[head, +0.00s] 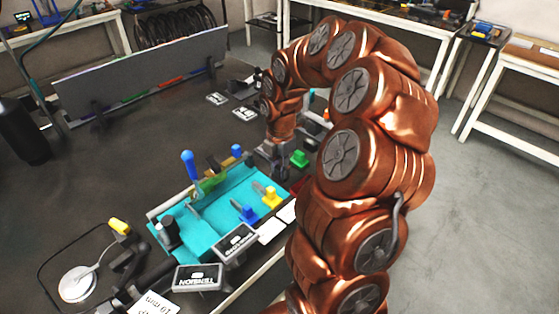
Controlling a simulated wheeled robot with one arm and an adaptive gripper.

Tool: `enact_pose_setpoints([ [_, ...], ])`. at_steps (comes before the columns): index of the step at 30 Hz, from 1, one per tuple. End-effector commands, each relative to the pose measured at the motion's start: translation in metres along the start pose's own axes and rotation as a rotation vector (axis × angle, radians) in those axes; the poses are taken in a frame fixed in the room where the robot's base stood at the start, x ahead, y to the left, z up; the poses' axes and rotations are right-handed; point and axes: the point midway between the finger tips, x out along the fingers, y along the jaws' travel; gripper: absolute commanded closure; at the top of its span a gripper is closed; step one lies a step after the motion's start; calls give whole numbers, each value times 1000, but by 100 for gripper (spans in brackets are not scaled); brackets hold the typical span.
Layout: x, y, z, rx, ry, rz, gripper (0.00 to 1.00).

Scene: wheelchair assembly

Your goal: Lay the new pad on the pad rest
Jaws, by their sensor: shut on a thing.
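My gripper (274,160) is at the right end of a teal mat (222,215), low over the bench. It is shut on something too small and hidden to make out. I cannot pick out the new pad or the pad rest with certainty.
A TENSION sign (198,278) and another dark sign (236,243) stand along the front edge. A white disc (77,284) lies at lower left. A long grey panel (145,75) stands at the back. The dark bench (120,170) is clear left of the mat.

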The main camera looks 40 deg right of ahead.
Motion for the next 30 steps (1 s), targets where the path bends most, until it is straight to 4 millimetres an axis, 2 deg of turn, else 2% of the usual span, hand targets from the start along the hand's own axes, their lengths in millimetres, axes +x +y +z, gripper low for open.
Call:
enact_pose_setpoints([
  [7,2,27,26,2,-3,0,100],
  [13,5,42,40,0,-2,0,100],
  [20,8,46,44,2,-2,1,100],
  [30,43,44,42,0,2,-6,100],
])
